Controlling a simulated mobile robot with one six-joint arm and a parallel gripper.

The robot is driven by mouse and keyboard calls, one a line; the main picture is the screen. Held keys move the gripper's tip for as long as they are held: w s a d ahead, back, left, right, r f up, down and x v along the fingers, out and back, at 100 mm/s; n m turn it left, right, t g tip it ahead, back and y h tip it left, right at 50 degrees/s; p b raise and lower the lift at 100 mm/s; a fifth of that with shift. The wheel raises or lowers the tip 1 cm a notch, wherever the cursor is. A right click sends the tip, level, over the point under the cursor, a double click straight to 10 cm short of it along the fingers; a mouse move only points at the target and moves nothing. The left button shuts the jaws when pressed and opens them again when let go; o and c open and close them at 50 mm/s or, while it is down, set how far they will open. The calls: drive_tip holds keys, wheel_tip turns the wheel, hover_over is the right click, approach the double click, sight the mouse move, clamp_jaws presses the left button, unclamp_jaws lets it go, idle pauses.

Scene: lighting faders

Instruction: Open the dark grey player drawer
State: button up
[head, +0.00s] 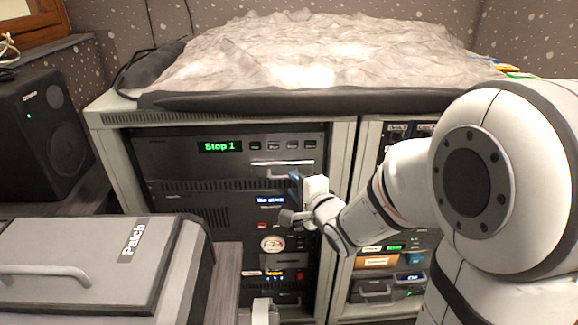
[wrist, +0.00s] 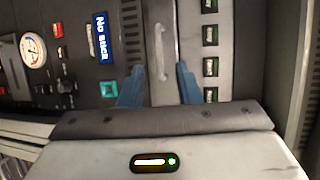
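The player (head: 230,146) is the dark unit with a green "Stop 1" display at the top of the left rack. Its drawer front (wrist: 151,20) looks grey in the wrist view, with a pale bar handle (wrist: 159,40). In the head view the handle (head: 279,177) is partly hidden by my gripper (head: 293,186). Whether the fingertips reach handle depth, and whether the drawer stands slightly out, I cannot tell.
A unit with a blue "No stick" display (wrist: 103,37) sits directly below the player. A row of buttons (wrist: 210,67) lies on the drawer's other side. A grey "Patch" case (head: 85,265) stands at front left, a speaker (head: 42,138) behind it.

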drive_tip(key=shift+b+x, duration=0.45)
drive_tip(key=shift+x, duration=1.85)
drive_tip(key=shift+s, duration=0.1)
clamp_jaws()
